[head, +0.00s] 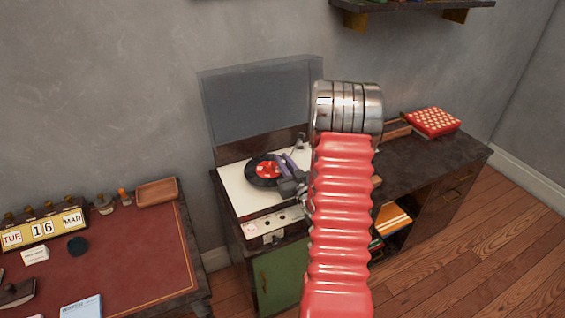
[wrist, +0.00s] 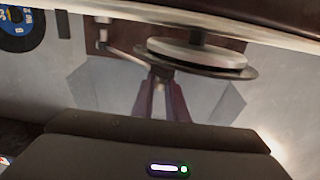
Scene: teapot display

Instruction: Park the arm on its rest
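My gripper (head: 287,165) is over the record player's deck, by the black record (head: 262,171) with its red label. My red ribbed arm hides part of it. In the wrist view my two purple fingers (wrist: 160,78) stretch away from the dark gripper body and lean towards each other. Their tips are at a small grey part just by a pale round disc (wrist: 195,53) on a dark stem. I cannot tell whether the tips touch it or hold anything. I see no arm rest in either view.
The record player (head: 235,190) has its clear lid (head: 262,100) raised behind the deck. A red-topped desk (head: 130,265) stands at left with a calendar (head: 42,231) and a tray (head: 157,192). A red patterned box (head: 432,122) lies on the cabinet at right. A shelf (head: 415,6) hangs above.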

